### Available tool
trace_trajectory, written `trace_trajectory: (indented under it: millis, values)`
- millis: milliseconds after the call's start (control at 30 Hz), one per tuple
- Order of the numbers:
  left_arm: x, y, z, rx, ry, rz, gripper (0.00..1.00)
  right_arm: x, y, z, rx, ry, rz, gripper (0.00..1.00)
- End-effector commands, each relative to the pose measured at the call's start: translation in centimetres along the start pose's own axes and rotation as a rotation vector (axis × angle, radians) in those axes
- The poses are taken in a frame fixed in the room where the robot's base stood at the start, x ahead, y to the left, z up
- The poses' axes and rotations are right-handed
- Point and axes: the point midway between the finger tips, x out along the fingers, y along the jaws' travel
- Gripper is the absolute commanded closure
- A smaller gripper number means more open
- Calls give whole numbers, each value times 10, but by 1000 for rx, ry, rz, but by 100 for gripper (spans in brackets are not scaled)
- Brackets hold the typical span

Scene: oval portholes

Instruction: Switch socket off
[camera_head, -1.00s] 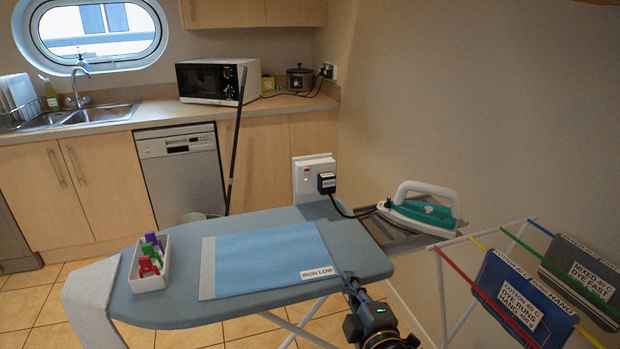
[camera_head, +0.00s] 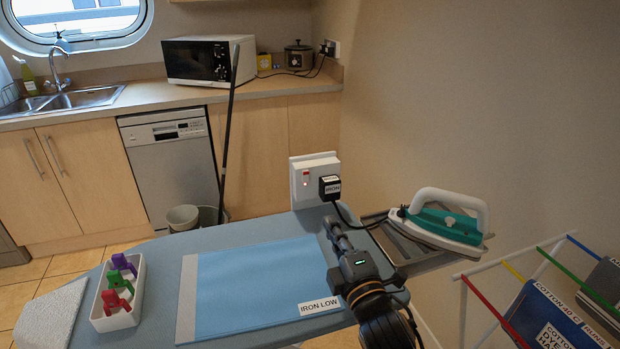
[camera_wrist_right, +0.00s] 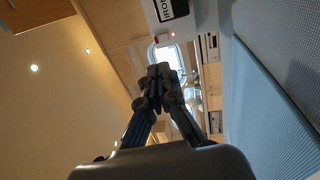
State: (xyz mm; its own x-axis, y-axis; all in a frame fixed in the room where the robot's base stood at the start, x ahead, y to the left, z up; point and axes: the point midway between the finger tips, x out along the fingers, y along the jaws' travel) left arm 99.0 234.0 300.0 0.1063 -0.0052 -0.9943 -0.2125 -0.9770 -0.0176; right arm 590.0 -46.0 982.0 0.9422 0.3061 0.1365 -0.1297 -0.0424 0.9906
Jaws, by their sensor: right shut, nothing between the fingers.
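The socket (camera_head: 304,182) is a white box beyond the far edge of the ironing board, with a small red switch and a glowing red light on its left part. A black plug labelled IRON (camera_head: 330,188) sits in its right part, with a cable running to the iron (camera_head: 446,216). In the right wrist view the socket (camera_wrist_right: 170,28) is at the top, above the fingertips. My right gripper (camera_head: 331,222) is shut and empty over the board's right part, below and apart from the socket; its closed fingers also show in the wrist view (camera_wrist_right: 160,72). My left gripper is not seen.
The ironing board (camera_head: 160,262) carries a blue cloth (camera_head: 255,285) labelled IRON LOW and a white tray (camera_head: 97,312) with coloured pegs. The iron rests on a grey rack at right. A drying rack with cloths (camera_head: 550,318) stands at lower right.

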Motion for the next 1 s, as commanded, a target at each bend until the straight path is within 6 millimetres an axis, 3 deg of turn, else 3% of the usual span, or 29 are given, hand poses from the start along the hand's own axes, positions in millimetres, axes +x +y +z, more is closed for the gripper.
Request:
trace_trajectory:
  millis: [200,367,700,1000]
  values:
    - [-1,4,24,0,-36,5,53,1,0,0,1,0,0,100]
    - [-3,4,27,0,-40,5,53,13,1,0,2,-1,0,100]
    - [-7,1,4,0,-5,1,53,83,2,0,3,0,1,100]
    - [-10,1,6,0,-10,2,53,130,1,0,2,0,0,100]
